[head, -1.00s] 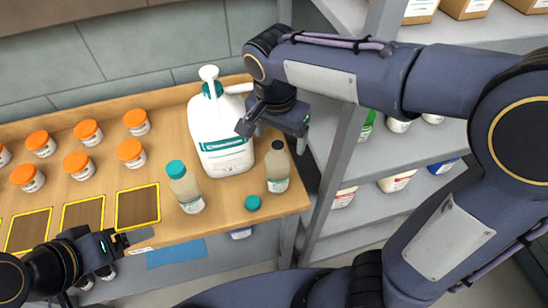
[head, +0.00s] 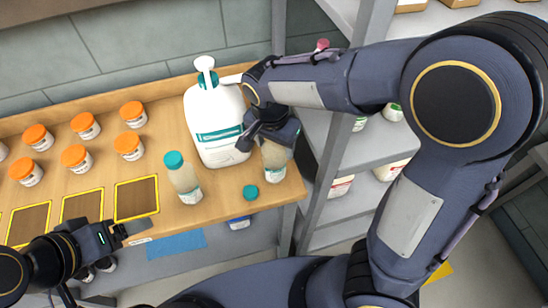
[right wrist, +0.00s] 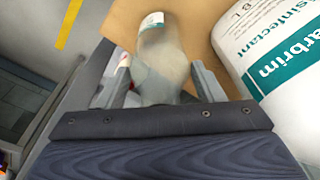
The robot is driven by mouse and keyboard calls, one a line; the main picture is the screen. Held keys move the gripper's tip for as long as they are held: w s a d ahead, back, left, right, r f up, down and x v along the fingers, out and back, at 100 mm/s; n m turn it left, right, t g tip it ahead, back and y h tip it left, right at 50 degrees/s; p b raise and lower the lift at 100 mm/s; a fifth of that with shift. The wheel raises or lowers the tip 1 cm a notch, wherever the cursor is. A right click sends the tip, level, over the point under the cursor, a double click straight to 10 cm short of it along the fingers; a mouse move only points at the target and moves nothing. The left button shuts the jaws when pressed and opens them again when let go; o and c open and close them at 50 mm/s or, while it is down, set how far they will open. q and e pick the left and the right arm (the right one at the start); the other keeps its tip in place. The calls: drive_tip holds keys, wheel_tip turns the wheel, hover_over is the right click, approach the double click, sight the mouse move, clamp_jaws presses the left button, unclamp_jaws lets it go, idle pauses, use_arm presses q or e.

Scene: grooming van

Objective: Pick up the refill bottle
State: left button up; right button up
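A small translucent bottle without a cap (head: 275,167), taken as the refill bottle, stands upright on the wooden counter (head: 225,205) near its right end. My right gripper (head: 272,140) is over its top and hides its neck. In the right wrist view the bottle (right wrist: 160,52) lies between the two spread fingers of my right gripper (right wrist: 165,84); firm contact does not show. A loose teal cap (head: 250,192) lies left of the bottle. My left gripper (head: 130,232) is at the counter's front edge, away from the bottle; its finger gap is unclear.
A large white pump jug (head: 216,120) stands close behind the right gripper. A similar teal-capped bottle (head: 184,180) stands to the left. Several orange-lidded jars (head: 128,146) and yellow-framed squares (head: 137,198) fill the left side. A grey shelf (head: 348,150) rises at right.

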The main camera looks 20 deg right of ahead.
drive_tip(key=c, duration=0.8)
drive_tip(key=shift+r, duration=0.1)
